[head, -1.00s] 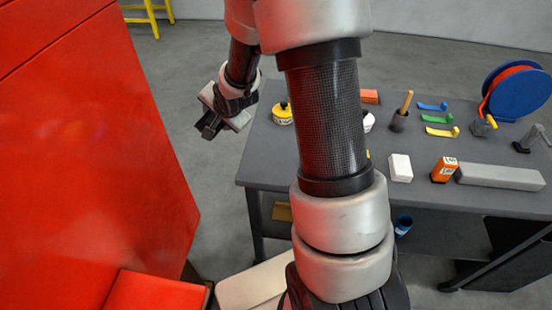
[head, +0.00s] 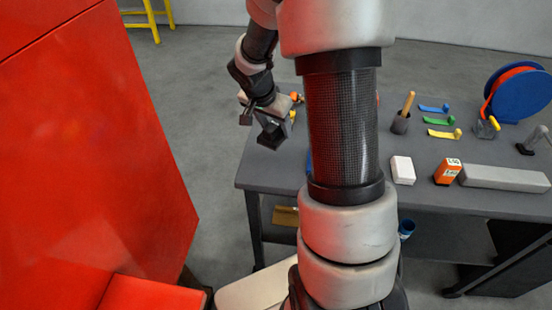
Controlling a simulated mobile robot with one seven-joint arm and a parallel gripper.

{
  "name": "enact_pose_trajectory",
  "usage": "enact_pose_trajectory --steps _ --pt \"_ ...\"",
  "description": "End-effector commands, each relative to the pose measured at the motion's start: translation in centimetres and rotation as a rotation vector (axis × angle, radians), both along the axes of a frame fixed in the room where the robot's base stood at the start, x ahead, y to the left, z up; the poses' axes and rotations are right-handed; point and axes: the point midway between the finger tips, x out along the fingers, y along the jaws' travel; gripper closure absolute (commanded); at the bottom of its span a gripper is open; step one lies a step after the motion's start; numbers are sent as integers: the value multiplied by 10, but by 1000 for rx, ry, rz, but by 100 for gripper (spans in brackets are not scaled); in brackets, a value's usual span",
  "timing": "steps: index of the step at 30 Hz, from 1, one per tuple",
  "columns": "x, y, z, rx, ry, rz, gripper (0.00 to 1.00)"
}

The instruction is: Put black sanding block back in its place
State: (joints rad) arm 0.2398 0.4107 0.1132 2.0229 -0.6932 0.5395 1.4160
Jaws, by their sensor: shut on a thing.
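My gripper (head: 268,132) hangs above the left end of the grey table, pointing down and slightly left. It is shut on a dark, block-like shape at its fingertips, which I take to be the black sanding block (head: 271,139). The block is small, and the fingers partly blend with it, so its exact outline is unclear. It is above the tabletop, near the left edge. No marked place for the block can be made out.
The grey table (head: 340,225) holds a white block (head: 403,170), an orange box (head: 447,171), a long grey bar (head: 503,177), coloured strips and a blue reel (head: 522,92). A red panel (head: 90,150) stands left. My arm hides the table's middle. Floor is open between panel and table.

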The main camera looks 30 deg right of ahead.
Motion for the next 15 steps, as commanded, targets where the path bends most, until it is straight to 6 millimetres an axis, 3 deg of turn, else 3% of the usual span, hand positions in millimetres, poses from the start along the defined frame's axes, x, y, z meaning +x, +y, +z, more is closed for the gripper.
enact_pose_trajectory --steps 6,15 --pt "-3 -2 -42 -3 12 -1 67" --pt "-2 -1 -77 -1 9 0 67"
